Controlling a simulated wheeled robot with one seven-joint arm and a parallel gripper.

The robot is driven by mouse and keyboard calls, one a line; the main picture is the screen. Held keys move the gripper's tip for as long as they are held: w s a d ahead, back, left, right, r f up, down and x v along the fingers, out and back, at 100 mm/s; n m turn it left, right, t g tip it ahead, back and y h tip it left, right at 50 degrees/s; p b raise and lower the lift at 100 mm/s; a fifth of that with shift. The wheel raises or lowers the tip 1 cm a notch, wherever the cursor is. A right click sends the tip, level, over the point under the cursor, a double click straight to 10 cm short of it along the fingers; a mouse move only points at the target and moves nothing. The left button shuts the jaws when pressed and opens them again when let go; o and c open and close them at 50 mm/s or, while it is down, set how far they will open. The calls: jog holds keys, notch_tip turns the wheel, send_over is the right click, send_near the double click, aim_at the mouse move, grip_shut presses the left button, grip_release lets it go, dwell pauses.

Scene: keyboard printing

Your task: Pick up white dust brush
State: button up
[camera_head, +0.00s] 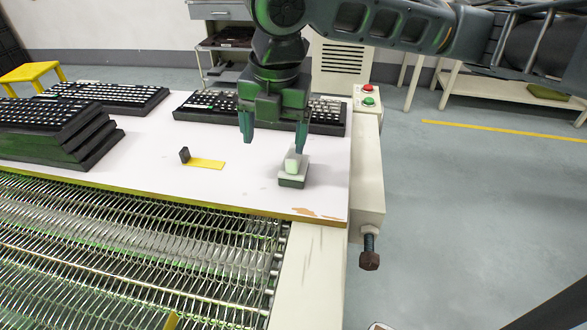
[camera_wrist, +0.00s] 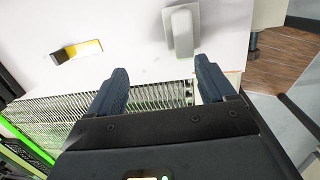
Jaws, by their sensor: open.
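The white dust brush (camera_head: 293,169) lies on the white tabletop (camera_head: 240,180) near its front right corner, with a pale raised handle on a flat base. In the wrist view the brush (camera_wrist: 183,30) sits ahead of the fingertips, toward the right finger. My gripper (camera_head: 273,140) is open and empty, pointing down above the table. In the head view its right finger reaches down close to the brush handle; I cannot tell whether they touch. In the wrist view my gripper (camera_wrist: 160,75) shows both fingers apart with nothing between them.
A yellow piece with a dark block (camera_head: 204,163) lies left of the brush. Stacked black keyboards (camera_head: 55,135) stand at the left, and another keyboard (camera_head: 190,106) lies behind my gripper. A metal mesh conveyor (camera_head: 130,240) runs along the front. A button box (camera_head: 368,98) stands at the right.

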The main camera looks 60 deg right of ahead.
aim_at(294, 150)
jog(key=shift+s+d+f+g+h, duration=0.1)
jog(key=shift+s+d+g+h, duration=0.15)
jog(key=shift+s+d, duration=0.3)
jog(key=shift+s+d+f+g+h, duration=0.15)
jog(key=shift+s+d+h, duration=0.15)
jog(key=shift+d, duration=0.35)
jog(key=shift+d+f+b, duration=0.2)
jog(key=shift+f, duration=1.05)
jog(key=shift+d+f+b, duration=0.15)
jog(key=shift+d+f, duration=0.1)
jog(key=shift+f, duration=0.95)
jog(key=shift+d+f+b, duration=0.2)
jog(key=shift+f, duration=1.05)
jog(key=shift+c, duration=0.4)
jog(key=c, duration=1.2)
jog(key=shift+r, duration=0.1)
